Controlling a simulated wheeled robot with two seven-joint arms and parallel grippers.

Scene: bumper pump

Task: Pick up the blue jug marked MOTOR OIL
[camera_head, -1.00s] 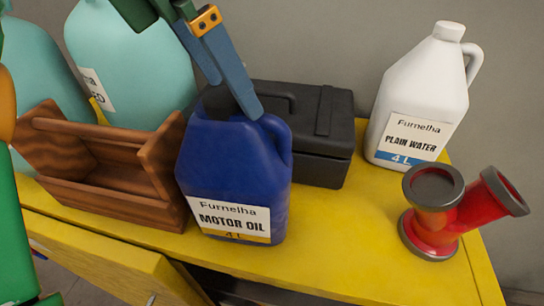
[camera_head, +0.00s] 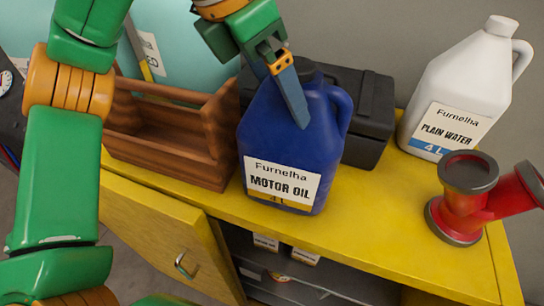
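The blue jug (camera_head: 285,150) marked MOTOR OIL stands upright on the yellow cabinet top, label toward me, handle on its right. My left gripper (camera_head: 282,88) reaches down from above at the jug's top. Its fingers look apart: one lies across the front of the jug's upper part, the other is partly hidden behind the jug's top left. Whether they touch the jug I cannot tell. The jug's cap shows just right of the front finger. My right gripper is not in view.
A wooden tool carrier (camera_head: 180,168) stands close left of the jug, a black case (camera_head: 368,115) behind it. A white PLAIN WATER jug (camera_head: 462,90) and a red pipe piece (camera_head: 475,200) are to the right. The yellow cabinet top (camera_head: 375,215) is bare in front; a cabinet door (camera_head: 160,235) hangs open.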

